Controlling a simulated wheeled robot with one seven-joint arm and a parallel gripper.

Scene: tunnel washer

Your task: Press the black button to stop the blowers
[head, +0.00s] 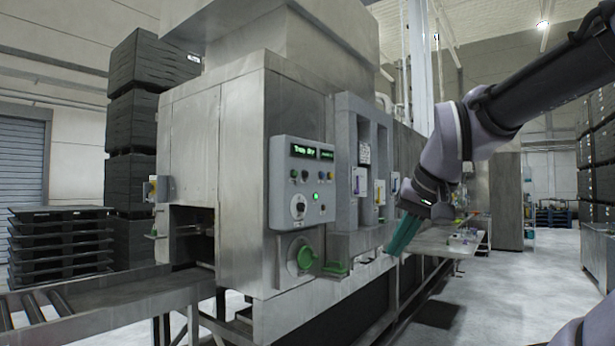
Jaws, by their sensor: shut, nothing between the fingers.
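The control panel (303,220) is a grey box on the front of the steel washer. It has a dark display with green text and a row of small buttons below it, with a yellow one at the right end. A green light (315,197) glows lower down. Small dark buttons (304,175) show in the row, but their exact colours and labels are too small to tell. My gripper (393,251), with teal fingers, is shut and empty. It points down and left, to the right of the panel and apart from it.
A round green-rimmed knob (302,257) sits below the panel, and a green part (335,268) sticks out beside it. Grey upright housings (362,165) stand between panel and gripper. A roller conveyor (95,310) runs at the left. The floor at the right is clear.

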